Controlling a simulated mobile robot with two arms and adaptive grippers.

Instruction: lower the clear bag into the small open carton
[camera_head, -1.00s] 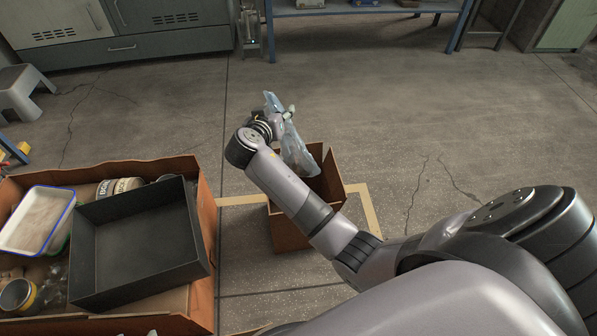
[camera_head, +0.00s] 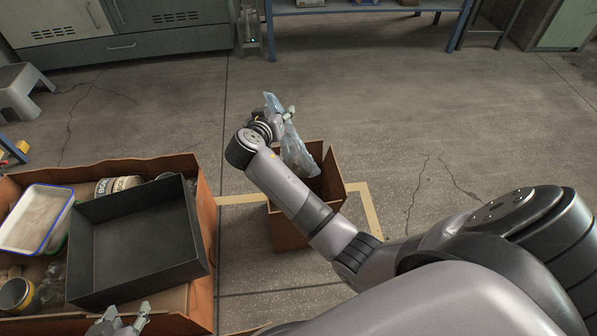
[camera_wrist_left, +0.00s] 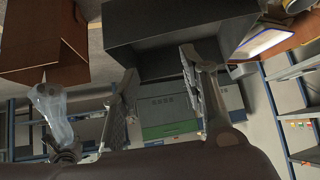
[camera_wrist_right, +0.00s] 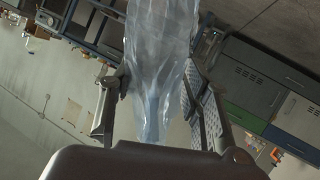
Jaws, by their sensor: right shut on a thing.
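The clear bag (camera_head: 298,153) hangs from my right gripper (camera_head: 287,114), its lower part at the opening of the small open carton (camera_head: 287,232). Whether it touches the carton floor is hidden by my right forearm and the walls. In the right wrist view the bag (camera_wrist_right: 160,60) runs between the fingers of my right gripper (camera_wrist_right: 158,105), which is shut on its gathered end. In the left wrist view the bag (camera_wrist_left: 58,115) shows beside the carton (camera_wrist_left: 35,45). My left gripper (camera_head: 122,316) is open and empty near the large box's front edge; its fingers (camera_wrist_left: 163,80) stand apart.
A large brown box (camera_head: 206,235) at left holds a black tray (camera_head: 135,245), a white blue-rimmed tray (camera_head: 35,218), tins and other goods. Floor right of the carton is clear. A grey stool (camera_head: 22,90) stands far left.

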